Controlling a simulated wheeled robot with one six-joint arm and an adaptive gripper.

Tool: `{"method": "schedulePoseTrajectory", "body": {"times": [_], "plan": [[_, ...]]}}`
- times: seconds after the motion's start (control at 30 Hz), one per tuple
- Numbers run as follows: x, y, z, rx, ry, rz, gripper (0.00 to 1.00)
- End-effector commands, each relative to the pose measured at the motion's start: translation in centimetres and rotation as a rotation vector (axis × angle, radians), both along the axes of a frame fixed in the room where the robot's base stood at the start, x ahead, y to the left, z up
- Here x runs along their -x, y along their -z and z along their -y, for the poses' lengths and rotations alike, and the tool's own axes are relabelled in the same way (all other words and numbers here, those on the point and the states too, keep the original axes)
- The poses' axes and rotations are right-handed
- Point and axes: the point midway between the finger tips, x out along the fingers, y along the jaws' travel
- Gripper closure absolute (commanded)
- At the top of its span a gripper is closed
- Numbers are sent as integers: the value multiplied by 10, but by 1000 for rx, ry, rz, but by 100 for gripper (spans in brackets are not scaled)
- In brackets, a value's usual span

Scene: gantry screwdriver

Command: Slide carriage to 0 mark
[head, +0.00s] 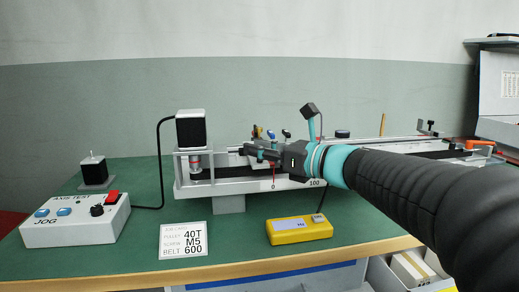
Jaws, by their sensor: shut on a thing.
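The gantry rail (228,187) is a long pale beam on the green table, with a dark strip along its top. Its front face carries a "0" mark (273,187) and, further right, a "100" mark (314,183). My gripper (262,153) reaches in from the right and is shut on the carriage over the rail. The gripper and arm hide most of the carriage. A thin red pointer (273,174) hangs below the gripper, close above the "0" mark. Whether it lines up exactly is too small to tell.
A motor block (191,129) stands at the rail's left end. The jog box (76,219) is at left front, its cable running to the motor. A printed card (183,240) and a yellow device (299,230) lie in front of the rail. Small coloured-handled tools (271,134) stand behind.

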Motion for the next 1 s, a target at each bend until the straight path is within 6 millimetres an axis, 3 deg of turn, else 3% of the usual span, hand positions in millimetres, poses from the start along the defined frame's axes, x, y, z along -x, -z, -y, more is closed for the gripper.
{"method": "schedulePoseTrajectory", "body": {"times": [0.27,0.3,0.4,0.77,1.0], "plan": [[2,0,-6,-1,-13,0,100],[3,0,-6,-1,-14,0,71],[2,0,-6,-1,-13,0,47],[2,0,2,-1,-2,1,47],[19,0,27,0,1,0,47]]}}
